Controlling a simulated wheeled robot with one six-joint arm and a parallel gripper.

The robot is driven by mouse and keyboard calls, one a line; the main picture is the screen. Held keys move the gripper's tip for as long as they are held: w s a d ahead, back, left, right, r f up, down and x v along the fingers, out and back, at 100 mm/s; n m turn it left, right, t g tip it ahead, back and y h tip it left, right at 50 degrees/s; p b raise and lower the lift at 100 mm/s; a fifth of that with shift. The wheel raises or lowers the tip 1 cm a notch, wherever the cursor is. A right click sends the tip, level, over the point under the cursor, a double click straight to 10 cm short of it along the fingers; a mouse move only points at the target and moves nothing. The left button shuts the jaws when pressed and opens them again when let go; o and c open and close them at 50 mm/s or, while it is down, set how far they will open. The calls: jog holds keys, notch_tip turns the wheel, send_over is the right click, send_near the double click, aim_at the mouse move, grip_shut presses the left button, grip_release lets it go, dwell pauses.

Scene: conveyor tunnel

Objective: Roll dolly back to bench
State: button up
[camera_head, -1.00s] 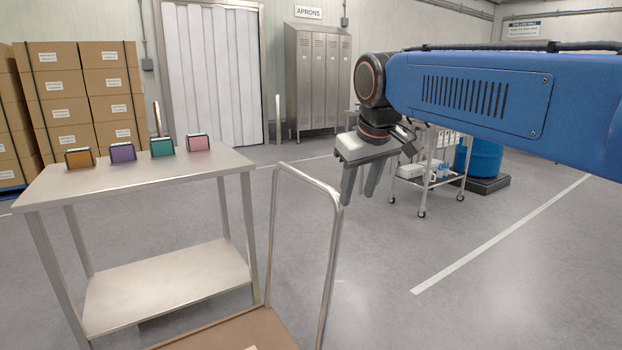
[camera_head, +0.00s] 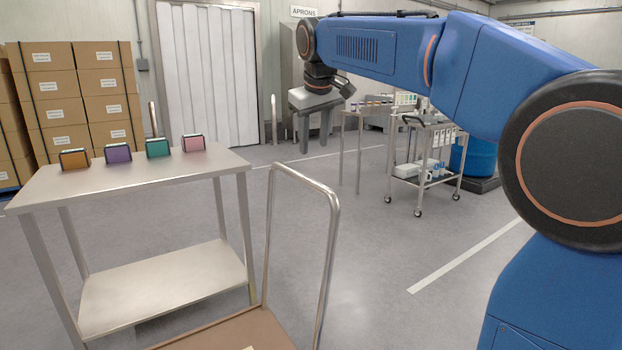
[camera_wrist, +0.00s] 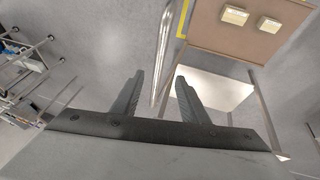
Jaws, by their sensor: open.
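The dolly (camera_head: 225,334) stands at the bottom of the head view, with a brown deck and a tall metal push handle (camera_head: 332,250). In the wrist view its deck (camera_wrist: 225,40) carries two small pale boxes, and its handle (camera_wrist: 163,60) shows as a thin metal bar beyond the fingers. The steel bench (camera_head: 130,175) stands left of the handle and bears a row of several small coloured boxes. My gripper (camera_head: 314,148) is open and empty, fingers down, above and beyond the handle in the head view. The fingers (camera_wrist: 155,95) also show in the wrist view, apart from the handle.
A wheeled cart (camera_head: 428,165) with bottles stands right of centre, by a blue drum (camera_head: 474,157). A small table (camera_head: 362,112) stands beside it. Stacked cartons (camera_head: 75,95) are at the left. Open floor lies right of the handle.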

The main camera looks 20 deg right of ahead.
aim_at(311, 180)
jog(key=x, duration=1.3)
jog(key=shift+w+f, duration=0.1)
jog(key=shift+f, duration=0.25)
jog(key=shift+c, duration=0.6)
grip_shut()
